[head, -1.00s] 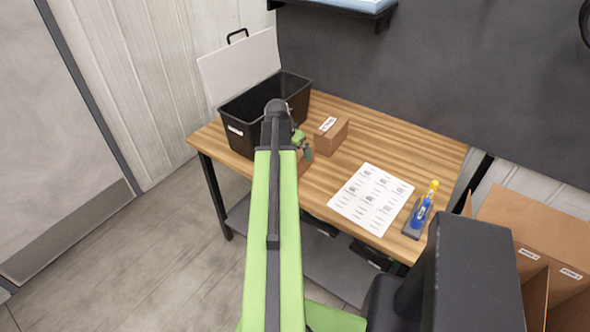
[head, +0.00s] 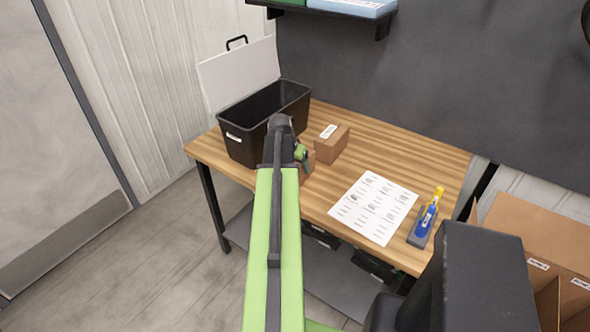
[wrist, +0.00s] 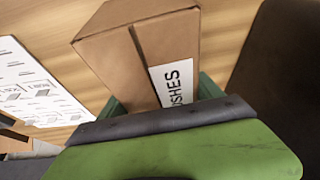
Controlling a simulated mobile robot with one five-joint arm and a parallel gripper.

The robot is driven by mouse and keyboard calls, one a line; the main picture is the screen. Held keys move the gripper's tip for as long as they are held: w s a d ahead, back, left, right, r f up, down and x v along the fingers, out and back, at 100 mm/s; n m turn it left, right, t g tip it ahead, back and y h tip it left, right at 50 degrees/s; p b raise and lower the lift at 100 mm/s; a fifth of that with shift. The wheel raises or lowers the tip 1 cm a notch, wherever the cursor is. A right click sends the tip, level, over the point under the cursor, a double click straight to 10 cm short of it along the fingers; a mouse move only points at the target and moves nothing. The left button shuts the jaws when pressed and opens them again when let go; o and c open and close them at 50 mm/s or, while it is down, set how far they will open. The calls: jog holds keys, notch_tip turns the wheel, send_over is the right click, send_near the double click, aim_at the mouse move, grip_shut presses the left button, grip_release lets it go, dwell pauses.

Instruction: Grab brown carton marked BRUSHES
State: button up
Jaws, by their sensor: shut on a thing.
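The brown carton (wrist: 165,50) shows in the wrist view between my green fingers, with a white label whose visible letters read "USHES". My gripper (wrist: 160,100) is shut on it, one finger at each side.
The black open bin (head: 241,152) with a pale lid raised behind it is left of my gripper. A printed sheet (head: 375,207) and a blue-and-yellow tool (head: 428,214) lie to the right. Open cardboard boxes (head: 545,235) stand at far right. A wall shelf (head: 350,14) is above.

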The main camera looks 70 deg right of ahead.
jog(key=c, duration=1.2)
